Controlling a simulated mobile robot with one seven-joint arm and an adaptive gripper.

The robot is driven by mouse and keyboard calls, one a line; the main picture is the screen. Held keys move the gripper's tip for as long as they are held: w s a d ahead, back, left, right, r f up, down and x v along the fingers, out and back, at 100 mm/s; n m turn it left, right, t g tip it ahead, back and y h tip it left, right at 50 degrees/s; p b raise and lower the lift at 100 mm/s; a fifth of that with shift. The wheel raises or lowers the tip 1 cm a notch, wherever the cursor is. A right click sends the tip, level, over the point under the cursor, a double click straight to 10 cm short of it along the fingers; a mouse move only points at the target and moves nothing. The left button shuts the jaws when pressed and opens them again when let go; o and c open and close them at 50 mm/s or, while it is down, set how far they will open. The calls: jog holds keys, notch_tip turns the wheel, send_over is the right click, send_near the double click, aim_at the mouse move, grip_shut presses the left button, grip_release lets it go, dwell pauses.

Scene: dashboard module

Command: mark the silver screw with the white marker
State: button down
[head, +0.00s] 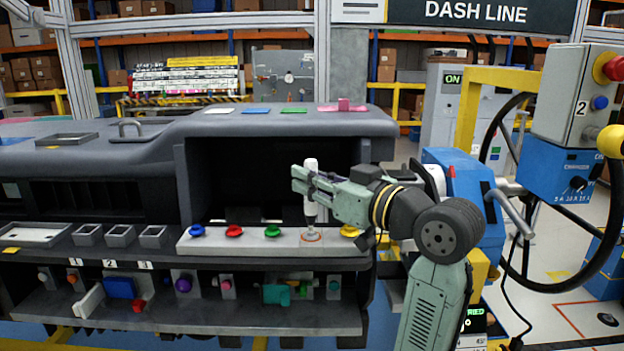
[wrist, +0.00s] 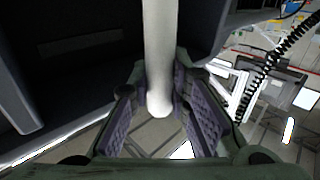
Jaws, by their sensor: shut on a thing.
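The white marker (head: 310,208) is upright in my gripper (head: 303,179), which is shut on its upper part. Its lower end is just above or at an orange-ringed spot on a pale strip (head: 210,245); I cannot tell whether it touches. In the wrist view the marker (wrist: 158,60) stands between the two purple-padded fingers (wrist: 160,118). I cannot make out the silver screw for certain; a small greyish piece (head: 43,278) sits at the left of the lower shelf.
Blue (head: 197,230), red (head: 234,231), green (head: 272,231) and yellow (head: 349,231) knobs line the strip beside the marker. The dashboard overhang (head: 290,122) is above and behind. Several coloured parts stand on the lower shelf (head: 220,317). A blue machine (head: 465,180) stands right of my arm.

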aim_at(313, 160)
jog(key=shift+r+p, duration=1.65)
jog(key=shift+r, duration=0.75)
